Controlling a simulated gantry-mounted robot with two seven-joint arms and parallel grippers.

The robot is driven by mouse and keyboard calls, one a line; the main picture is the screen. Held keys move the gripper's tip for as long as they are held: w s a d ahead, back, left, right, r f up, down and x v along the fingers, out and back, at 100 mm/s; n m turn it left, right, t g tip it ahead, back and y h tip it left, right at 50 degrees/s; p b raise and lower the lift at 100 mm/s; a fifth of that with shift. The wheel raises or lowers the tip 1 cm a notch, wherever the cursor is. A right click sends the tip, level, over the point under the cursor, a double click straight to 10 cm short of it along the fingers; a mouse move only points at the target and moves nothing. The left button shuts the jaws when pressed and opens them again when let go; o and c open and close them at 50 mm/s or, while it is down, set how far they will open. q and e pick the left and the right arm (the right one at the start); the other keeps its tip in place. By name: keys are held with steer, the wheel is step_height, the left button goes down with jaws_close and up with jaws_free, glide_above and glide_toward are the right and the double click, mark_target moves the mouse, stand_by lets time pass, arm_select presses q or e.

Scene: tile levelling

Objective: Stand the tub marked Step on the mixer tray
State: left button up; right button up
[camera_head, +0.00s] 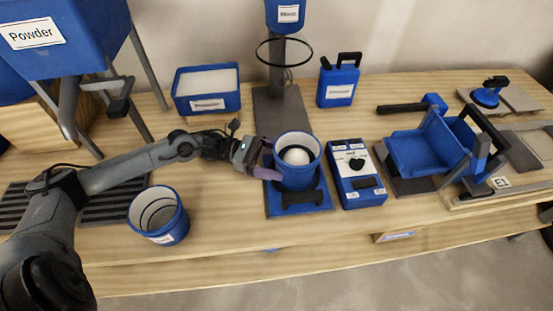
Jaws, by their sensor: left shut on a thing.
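A blue tub (311,174) with pale powder inside stands upright over a blue tray (317,207) near the middle of the bench. I cannot tell whether its base rests on the tray, and no Step label can be read on it. My left gripper (266,168) reaches in from the left and is shut at the tub's left side. Its fingers are partly lost against the tub. Another blue tub (168,231), open and seemingly empty, stands at the front left; its white label is too small to read. My right gripper is out of view.
A blue control box (345,186) stands close right of the tray. A grey stand (281,112) with a ring (284,65) rises behind it. A blue bin (208,105) and jerrycan (338,72) stand at the back. A blue cradle (424,150) is at right.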

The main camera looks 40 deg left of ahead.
arm_select(q)
steer(key=o, duration=1.7)
steer(key=shift+f, duration=0.15)
steer(key=shift+r, duration=0.2)
steer(key=shift+a, duration=0.2)
steer(key=p+v, duration=0.3)
steer(key=v, duration=0.3)
steer(key=shift+s+a, duration=0.3)
steer(key=shift+a, duration=0.2)
